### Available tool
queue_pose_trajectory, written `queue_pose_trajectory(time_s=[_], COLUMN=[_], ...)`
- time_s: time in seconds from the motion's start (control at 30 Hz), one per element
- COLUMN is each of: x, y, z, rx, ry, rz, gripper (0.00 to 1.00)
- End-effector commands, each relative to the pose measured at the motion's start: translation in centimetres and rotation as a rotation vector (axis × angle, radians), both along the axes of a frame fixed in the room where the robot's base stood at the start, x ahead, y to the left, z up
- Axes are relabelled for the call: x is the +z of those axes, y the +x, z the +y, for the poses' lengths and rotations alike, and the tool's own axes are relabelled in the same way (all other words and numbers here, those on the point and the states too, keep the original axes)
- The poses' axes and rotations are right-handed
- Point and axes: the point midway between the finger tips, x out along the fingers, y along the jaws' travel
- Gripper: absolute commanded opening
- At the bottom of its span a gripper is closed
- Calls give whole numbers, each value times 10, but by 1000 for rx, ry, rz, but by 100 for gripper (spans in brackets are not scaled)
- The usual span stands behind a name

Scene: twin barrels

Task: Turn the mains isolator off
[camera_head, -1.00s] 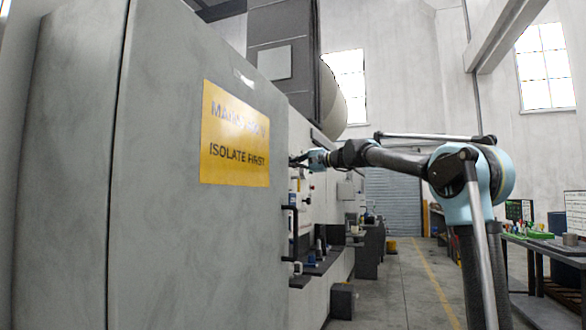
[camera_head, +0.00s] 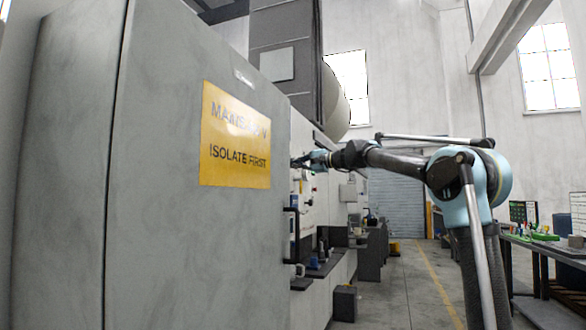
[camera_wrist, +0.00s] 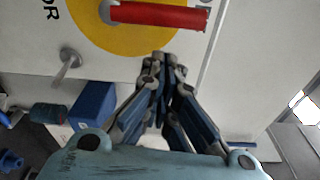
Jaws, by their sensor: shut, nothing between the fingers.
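The isolator shows in the wrist view as a red bar handle (camera_wrist: 172,15) lying roughly level across a yellow disc (camera_wrist: 108,38) on a pale panel. Its left end sits on a grey hub, and the top of the disc is cut off. My gripper (camera_wrist: 163,60) is shut and empty, its tips just below the handle and over the disc's lower right edge. Whether the tips touch the panel is unclear. In the head view my gripper (camera_head: 300,161) reaches the machine's front beside the cabinet edge. The isolator cannot be made out there.
A grey cabinet (camera_head: 170,240) with a yellow "ISOLATE FIRST" sign (camera_head: 236,136) fills the left of the head view. A small metal lever (camera_wrist: 67,62) and a blue block (camera_wrist: 92,105) lie left of my gripper in the wrist view.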

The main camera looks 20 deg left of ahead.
Motion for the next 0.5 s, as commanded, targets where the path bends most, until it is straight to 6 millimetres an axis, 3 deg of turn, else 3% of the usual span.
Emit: queue_pose_trajectory(time_s=[0.1,0.5], x=[0,-1], y=[10,-6], z=[-4,-62], rx=[-4,-3], ry=[0,0], rz=[1,0], gripper=[0,0])
